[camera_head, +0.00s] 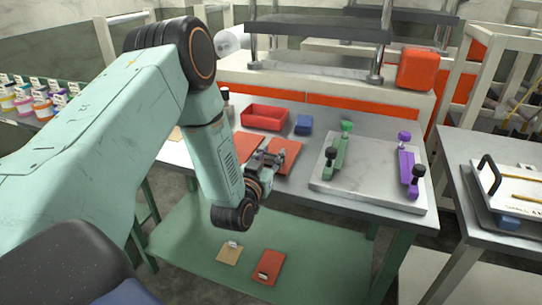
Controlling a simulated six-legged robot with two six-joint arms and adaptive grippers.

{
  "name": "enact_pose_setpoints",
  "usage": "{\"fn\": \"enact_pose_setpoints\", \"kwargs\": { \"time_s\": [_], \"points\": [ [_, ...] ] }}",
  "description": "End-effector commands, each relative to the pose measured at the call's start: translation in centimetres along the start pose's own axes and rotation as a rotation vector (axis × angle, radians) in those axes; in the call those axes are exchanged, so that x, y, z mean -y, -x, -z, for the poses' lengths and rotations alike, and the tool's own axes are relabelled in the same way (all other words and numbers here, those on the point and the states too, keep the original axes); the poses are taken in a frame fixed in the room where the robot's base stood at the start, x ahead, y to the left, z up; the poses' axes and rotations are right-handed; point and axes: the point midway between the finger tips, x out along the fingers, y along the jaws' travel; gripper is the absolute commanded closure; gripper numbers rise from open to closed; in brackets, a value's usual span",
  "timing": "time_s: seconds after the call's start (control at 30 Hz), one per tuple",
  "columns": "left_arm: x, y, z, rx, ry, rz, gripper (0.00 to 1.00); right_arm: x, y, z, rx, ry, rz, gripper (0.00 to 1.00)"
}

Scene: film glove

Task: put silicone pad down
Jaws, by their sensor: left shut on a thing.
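My left gripper (272,160) is over the front edge of the grey worktable. It is shut on an orange-red silicone pad (287,153), which shows just beyond and to the right of the fingers. I cannot tell whether the pad touches the tabletop. A second orange-red pad (246,146) lies to the left, partly hidden by my left arm. My right gripper is not in view.
A red tray (264,116) and a blue block (303,125) stand behind the pads. To the right, a white slab (370,175) carries green (338,152) and purple (407,166) clamp-like tools. The lower green shelf holds a tan piece (229,254) and a red piece (269,267).

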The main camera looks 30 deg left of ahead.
Motion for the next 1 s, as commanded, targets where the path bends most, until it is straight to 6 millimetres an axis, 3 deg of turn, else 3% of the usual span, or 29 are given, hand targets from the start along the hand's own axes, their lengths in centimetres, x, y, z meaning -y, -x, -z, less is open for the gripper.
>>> {"fn": "enact_pose_setpoints", "kwargs": {
  "time_s": [0.03, 0.07, 0.3, 0.73, 1.0],
  "points": [
    [0.0, 0.0, -0.2, -0.002, 0.0, 0.0, 1.0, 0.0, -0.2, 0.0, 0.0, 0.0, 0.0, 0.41],
    [0.0, 0.0, -0.3, 0.0, 0.0, 0.0, 0.63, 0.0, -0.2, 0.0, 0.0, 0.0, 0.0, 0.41],
    [0.0, 0.0, -0.2, 0.001, 0.0, 0.0, 0.43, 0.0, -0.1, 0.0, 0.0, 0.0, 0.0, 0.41],
    [0.0, 0.3, 0.2, 0.003, 0.0, 0.0, 0.41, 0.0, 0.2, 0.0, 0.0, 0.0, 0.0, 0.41],
    [0.0, 5.4, 0.1, 0.007, 0.0, 0.001, 0.41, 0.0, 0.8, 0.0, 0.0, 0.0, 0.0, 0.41]
  ]
}}
